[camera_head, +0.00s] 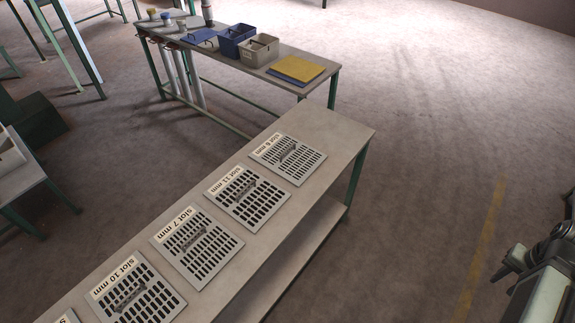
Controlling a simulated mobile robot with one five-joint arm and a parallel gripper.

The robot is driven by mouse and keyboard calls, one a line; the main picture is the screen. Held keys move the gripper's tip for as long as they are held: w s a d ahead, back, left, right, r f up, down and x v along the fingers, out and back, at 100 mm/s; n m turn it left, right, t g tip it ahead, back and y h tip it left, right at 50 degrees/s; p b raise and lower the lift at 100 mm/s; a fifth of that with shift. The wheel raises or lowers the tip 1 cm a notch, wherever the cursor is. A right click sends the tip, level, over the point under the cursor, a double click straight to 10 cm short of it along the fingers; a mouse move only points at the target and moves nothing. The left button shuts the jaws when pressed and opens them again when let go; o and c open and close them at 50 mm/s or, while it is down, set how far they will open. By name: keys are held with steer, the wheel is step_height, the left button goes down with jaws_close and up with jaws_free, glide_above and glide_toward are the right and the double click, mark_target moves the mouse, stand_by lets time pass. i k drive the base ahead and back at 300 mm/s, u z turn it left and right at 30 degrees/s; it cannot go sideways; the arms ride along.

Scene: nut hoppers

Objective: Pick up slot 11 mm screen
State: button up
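The slot 11 mm screen (259,216) is a grey square plate with dark slots, a raised handle (244,192) and a pale label strip (225,182). The label reads upside down. It lies flat on the near table (330,134), second from the table's far end. It lies between the slot 7 mm screen (211,268) and a screen with a label that seems to read slot 6 mm (308,168). Part of my arm (545,297) shows at the lower right, apart from the table. I cannot make out gripper fingers.
The slot 10 mm screen (171,303) lies nearer, with another cut off below. A farther table (300,53) holds a blue bin (233,48), a grey bin (257,55) and yellow and blue sheets (297,69). The floor right of the near table is clear.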

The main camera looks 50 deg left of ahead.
mark_target(249, 198)
steer(key=i, duration=2.6)
steer(key=u, duration=5.5)
steer(key=i, duration=1)
